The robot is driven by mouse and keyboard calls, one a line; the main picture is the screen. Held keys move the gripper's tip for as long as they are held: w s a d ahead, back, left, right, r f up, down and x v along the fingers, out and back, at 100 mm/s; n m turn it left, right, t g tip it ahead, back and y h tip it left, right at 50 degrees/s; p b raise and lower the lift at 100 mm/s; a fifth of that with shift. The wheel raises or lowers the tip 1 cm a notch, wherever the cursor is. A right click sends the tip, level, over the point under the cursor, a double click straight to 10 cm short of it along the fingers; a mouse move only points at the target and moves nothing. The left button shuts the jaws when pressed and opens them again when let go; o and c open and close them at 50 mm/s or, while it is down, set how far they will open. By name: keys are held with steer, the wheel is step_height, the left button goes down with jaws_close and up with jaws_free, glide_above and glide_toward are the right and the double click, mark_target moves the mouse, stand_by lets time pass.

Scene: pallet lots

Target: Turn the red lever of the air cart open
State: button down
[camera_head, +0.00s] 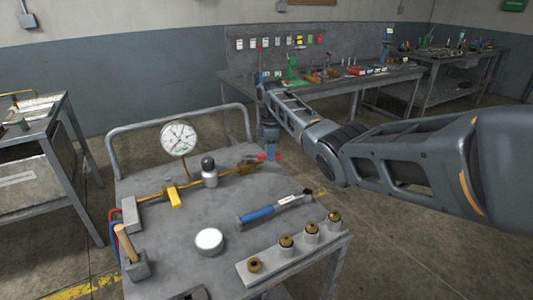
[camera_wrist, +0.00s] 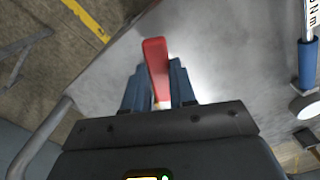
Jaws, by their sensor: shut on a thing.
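The air cart (camera_head: 172,226) is a grey metal cart at the lower left in the head view. A brass pipe run with a round gauge (camera_head: 179,138) and a yellow handle (camera_head: 174,197) lies along its top. The red lever (camera_head: 266,157) is at the pipe's right end, near the cart's back right edge, partly hidden by my gripper (camera_head: 271,153). In the wrist view the red lever (camera_wrist: 156,66) stands between the two blue fingers of my gripper (camera_wrist: 157,80). My gripper is shut on it. The lever's pivot is hidden.
A torque wrench (camera_head: 272,209), a white round cap (camera_head: 209,240), a block with brass fittings (camera_head: 298,247) and a wooden-handled tool (camera_head: 127,243) are on the cart. A bench (camera_head: 350,82) stands behind, another cart (camera_head: 35,150) at left.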

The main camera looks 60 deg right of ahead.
steer(key=w+d+n+b, duration=0.1)
steer(key=d+n+b, duration=0.1)
steer(key=n+b, duration=0.1)
steer(key=shift+w+f, duration=0.2)
steer(key=shift+w, duration=0.2)
steer(key=shift+w+d+r+n+b, duration=0.1)
steer(key=shift+w+d+n+b, duration=0.15)
steer(key=shift+n+b, duration=0.4)
steer(key=shift+w+d+r+n+b, duration=0.1)
steer(key=shift+w+n+b, duration=0.3)
steer(key=shift+b, duration=0.4)
steer(key=shift+r, duration=0.1)
steer(key=c, duration=0.9)
jaws_free()
step_height(320, 180, up, 8)
steer(key=shift+f, duration=0.15)
steer(key=shift+d, duration=0.1)
